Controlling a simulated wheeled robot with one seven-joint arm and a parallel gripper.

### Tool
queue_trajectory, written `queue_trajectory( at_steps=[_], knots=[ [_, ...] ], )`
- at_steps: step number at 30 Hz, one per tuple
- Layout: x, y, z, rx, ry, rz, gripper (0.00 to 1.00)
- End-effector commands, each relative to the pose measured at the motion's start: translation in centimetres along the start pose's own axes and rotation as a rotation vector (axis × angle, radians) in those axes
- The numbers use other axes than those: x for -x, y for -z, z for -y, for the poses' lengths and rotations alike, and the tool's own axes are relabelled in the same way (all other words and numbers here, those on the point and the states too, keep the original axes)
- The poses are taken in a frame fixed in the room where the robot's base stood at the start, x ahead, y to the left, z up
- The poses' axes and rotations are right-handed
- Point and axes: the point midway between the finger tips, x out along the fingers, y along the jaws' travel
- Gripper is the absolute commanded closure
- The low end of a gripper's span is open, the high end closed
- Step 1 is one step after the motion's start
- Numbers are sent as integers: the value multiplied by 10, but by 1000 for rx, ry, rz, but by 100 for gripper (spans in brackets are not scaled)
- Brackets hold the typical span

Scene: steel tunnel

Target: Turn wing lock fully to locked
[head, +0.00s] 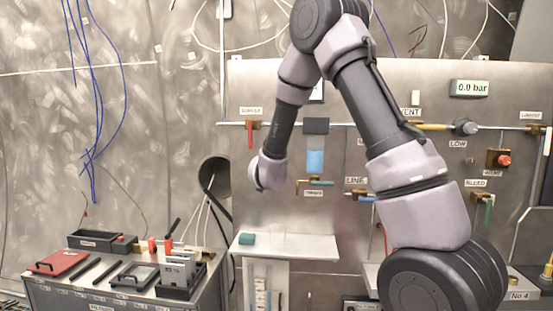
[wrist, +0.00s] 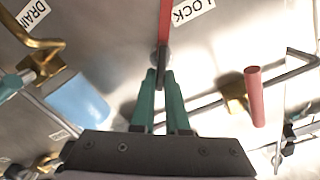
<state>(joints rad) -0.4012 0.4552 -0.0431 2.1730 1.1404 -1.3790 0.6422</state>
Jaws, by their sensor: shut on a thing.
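The wing lock shows in the wrist view as a narrow red bar (wrist: 165,25) with a dark grey part at its lower end, beside a white LOCK label (wrist: 193,10). My gripper (wrist: 161,76) has green fingers, with their tips close together on the dark end of the bar. It is shut on the wing lock. The fingers hide part of what they hold, and how far the lock is turned cannot be told. In the head view, my wrist hides the gripper and the lock.
A red sample handle (wrist: 255,95) is to the right. In the head view, a shelf (head: 285,246) juts out below my wrist, and a bench (head: 125,303) stands left.

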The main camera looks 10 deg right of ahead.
Motion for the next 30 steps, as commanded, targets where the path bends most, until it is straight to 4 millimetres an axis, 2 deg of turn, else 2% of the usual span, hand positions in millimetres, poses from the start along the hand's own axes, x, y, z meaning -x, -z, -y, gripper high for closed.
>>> queue_trajectory(
  at_steps=[18, 30],
  knots=[
    [0, -3, -8, -582, -1, 2, 100],
    [0, -6, -12, -881, -3, 2, 100]
  ],
)
